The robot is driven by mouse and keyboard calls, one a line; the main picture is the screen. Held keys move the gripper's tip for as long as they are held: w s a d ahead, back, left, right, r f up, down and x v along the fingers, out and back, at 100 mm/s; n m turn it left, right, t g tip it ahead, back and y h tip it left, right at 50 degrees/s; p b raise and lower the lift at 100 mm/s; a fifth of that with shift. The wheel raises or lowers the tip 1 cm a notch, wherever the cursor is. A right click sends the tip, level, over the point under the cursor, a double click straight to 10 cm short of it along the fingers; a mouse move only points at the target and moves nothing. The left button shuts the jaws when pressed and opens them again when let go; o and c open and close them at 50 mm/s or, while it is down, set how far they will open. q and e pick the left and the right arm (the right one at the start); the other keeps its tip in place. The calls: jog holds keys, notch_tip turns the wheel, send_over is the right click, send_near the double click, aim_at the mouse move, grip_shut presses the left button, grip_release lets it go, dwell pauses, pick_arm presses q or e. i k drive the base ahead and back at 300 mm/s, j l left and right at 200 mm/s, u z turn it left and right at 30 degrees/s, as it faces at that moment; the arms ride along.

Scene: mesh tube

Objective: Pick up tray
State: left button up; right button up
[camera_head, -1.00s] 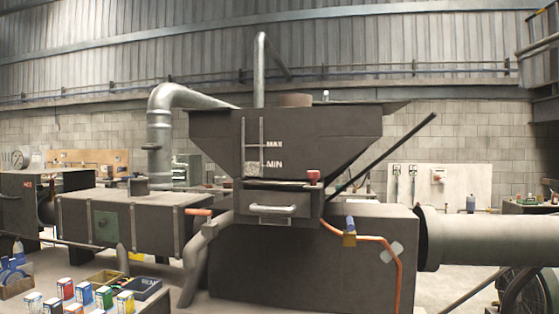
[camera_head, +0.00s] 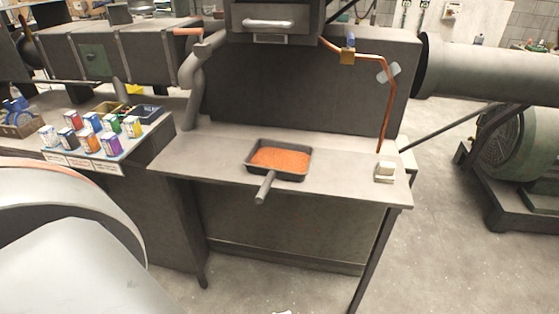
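The tray (camera_head: 249,172) is a dark, shallow pan with a grey handle (camera_head: 266,187). The handle points toward me and sticks out over the table's front edge. The tray rests on the grey table and holds orange granules (camera_head: 281,160). Nothing touches the tray. A large pale rounded part of my own body fills the lower left. Neither gripper can be made out in this view.
The table (camera_head: 340,183) has bare room on both sides of the tray. A small pale block (camera_head: 385,171) sits near its right end. An orange pipe (camera_head: 391,105) comes down behind it. Several coloured boxes (camera_head: 90,141) stand on the left bench. A dark machine body (camera_head: 300,90) rises behind.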

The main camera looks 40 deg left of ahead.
aim_at(273, 159)
jog(key=i+l+u, duration=0.5)
jog(key=u, duration=0.2)
jog(key=i+l+u, duration=0.15)
jog(key=l+u, duration=0.25)
jog(key=i+l+u, duration=0.1)
jog(key=l+u, duration=0.6)
jog(key=l, duration=0.2)
jog(key=l+u, duration=0.35)
jog(key=l, duration=0.15)
